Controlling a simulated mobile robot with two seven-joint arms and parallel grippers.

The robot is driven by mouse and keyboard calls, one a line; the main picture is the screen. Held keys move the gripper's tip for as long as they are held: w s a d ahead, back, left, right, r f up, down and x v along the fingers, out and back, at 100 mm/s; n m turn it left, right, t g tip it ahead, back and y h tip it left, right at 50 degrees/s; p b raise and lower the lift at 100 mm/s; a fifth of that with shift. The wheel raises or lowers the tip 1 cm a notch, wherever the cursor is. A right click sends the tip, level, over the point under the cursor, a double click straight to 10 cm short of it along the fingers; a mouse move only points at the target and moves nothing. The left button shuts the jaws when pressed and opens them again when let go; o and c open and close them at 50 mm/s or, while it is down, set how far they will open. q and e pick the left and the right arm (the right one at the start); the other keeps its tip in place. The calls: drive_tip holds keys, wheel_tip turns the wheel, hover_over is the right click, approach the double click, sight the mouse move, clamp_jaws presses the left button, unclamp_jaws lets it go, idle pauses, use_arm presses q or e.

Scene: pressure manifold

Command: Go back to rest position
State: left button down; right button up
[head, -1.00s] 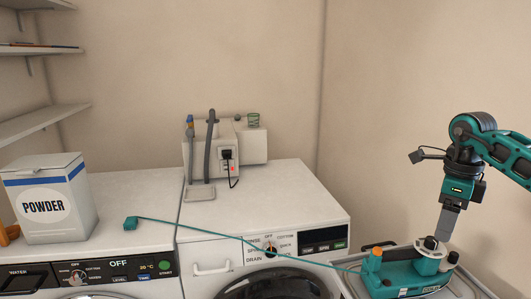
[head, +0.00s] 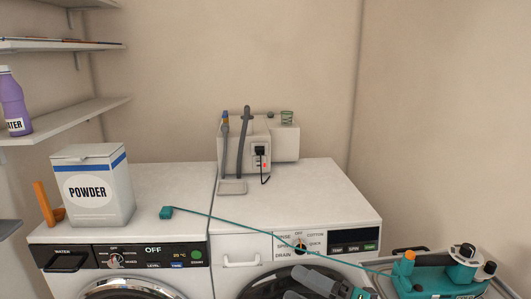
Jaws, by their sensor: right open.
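My right gripper (head: 306,286) shows at the bottom edge, in front of the right machine's round door. Its grey fingers are apart with nothing between them, and the rest of the arm is mostly cut off by the frame. The teal manifold device (head: 435,276) sits on a grey tray at the lower right, apart from the gripper. My left gripper is out of view.
A left washing machine (head: 150,205) and a right one (head: 300,205) stand side by side. A powder box (head: 92,190) and an orange item stand on the left one. A grey box with hoses (head: 285,140) is behind. Shelves line the left wall.

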drive_tip(key=s+d+f+m+h, duration=0.5)
drive_tip(key=s+f+m+h, duration=0.2)
drive_tip(key=f+m, duration=0.3)
drive_tip(key=s+d+f+m+h, duration=0.6)
drive_tip(key=f+m, duration=0.5)
drive_tip(key=m, duration=0.5)
drive_tip(key=shift+s+f+m+h, duration=0.15)
drive_tip(key=shift+s+m+h, duration=0.15)
drive_tip(key=shift+s+h, duration=0.85)
